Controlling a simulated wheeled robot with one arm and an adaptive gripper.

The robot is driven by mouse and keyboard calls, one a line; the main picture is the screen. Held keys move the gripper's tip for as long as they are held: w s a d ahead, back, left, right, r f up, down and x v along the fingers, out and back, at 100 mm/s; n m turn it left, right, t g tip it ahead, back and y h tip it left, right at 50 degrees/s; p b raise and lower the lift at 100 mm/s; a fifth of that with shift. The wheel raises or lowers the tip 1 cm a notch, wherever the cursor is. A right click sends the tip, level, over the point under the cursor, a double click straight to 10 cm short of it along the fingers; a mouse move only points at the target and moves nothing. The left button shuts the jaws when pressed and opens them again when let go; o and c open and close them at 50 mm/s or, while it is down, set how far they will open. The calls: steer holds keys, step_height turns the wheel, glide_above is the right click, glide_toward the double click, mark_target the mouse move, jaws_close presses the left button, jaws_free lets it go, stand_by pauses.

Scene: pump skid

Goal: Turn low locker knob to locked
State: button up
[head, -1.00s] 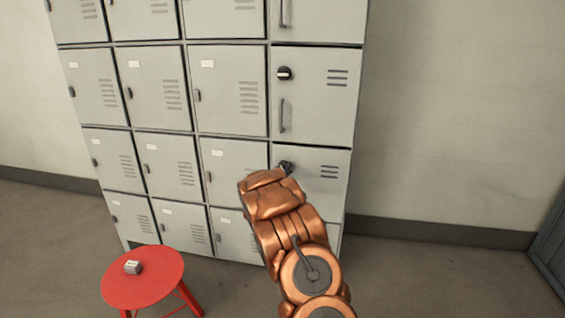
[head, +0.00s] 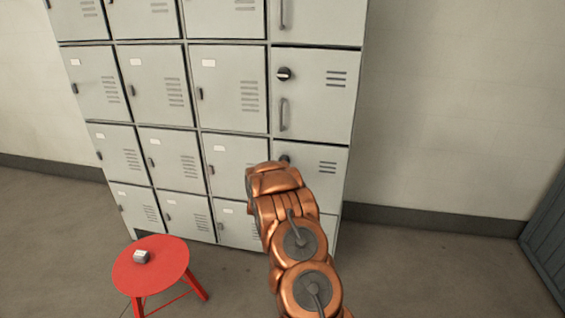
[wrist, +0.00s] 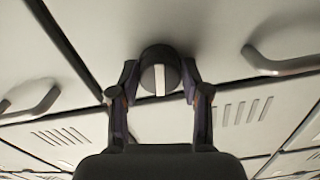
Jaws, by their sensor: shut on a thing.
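The low locker knob (wrist: 160,70) is a dark round knob with a pale stripe, in the upper middle of the wrist view. The stripe stands nearly upright in that picture. My gripper (wrist: 159,84) has one finger on each side of the knob and is shut on it. In the head view, the low locker door (head: 318,186) is in the right column, third row from the top. My copper arm hides most of the knob and the gripper there; only a dark bit of the knob (head: 285,158) shows above the wrist.
A similar upper knob (head: 284,73) is on the locker door above, over a bar handle (head: 283,114). A red stool (head: 150,268) with a small grey-white block (head: 141,257) stands at lower left. The floor right of the lockers is clear.

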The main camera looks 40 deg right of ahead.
steer(key=shift+w+r+n+p, duration=0.1)
steer(key=shift+n+p, duration=0.45)
steer(key=shift+n, duration=0.55)
steer(key=shift+a, duration=0.1)
steer(key=o, duration=1.2)
steer(key=shift+c, duration=0.2)
steer(key=v, duration=1.2)
